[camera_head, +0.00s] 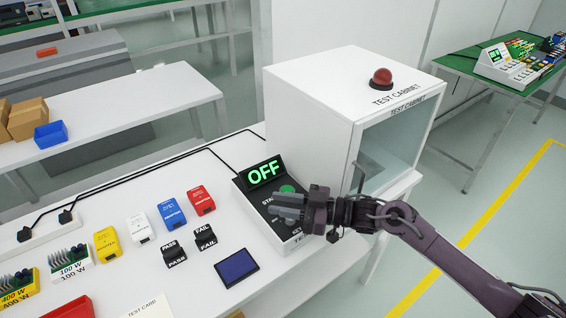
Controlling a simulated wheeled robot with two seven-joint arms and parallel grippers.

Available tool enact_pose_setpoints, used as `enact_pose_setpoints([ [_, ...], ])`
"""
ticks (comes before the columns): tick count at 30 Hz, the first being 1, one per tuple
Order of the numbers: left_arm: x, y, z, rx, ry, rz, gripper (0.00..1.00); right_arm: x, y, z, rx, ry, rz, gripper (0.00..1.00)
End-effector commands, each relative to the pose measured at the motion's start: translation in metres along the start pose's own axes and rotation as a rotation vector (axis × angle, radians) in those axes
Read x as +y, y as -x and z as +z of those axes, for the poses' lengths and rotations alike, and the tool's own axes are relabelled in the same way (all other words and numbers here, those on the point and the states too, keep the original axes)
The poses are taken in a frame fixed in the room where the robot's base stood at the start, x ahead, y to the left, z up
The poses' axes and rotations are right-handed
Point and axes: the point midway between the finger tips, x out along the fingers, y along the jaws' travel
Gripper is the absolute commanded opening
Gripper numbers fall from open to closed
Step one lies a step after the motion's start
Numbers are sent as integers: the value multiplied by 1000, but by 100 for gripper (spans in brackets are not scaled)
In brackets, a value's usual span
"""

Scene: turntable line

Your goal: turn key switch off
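The test control box (290,240) stands on the white table, in front of the test cabinet. Its display (264,172) reads OFF in green letters. A green round button (287,189) sits below the display, beside a partly covered "START" label. My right gripper (276,207) reaches in from the right, low over the middle of the box's top panel. Its grey fingers lie close together; whether they are shut on something is not clear. The key switch itself is not visible and may be hidden by the gripper. My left gripper is not in view.
The white test cabinet (310,100) with a red dome button (381,78) stands behind the box. Left on the table are red (201,200), blue (170,212), white (139,227) and yellow (107,244) blocks, PASS and FAIL stamps (174,254), and a dark blue pad (236,268).

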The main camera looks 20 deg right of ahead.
Motion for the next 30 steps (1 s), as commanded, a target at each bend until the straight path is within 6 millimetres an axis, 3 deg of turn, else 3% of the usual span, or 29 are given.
enact_pose_setpoints([
  [12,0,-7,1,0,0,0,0,0,0,-105,2,7,0,29],
  [18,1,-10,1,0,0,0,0,0,0,-145,0,5,1,29],
  [24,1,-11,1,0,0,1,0,1,0,-164,0,2,1,29],
  [30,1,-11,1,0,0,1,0,0,0,-168,-1,0,1,29],
])
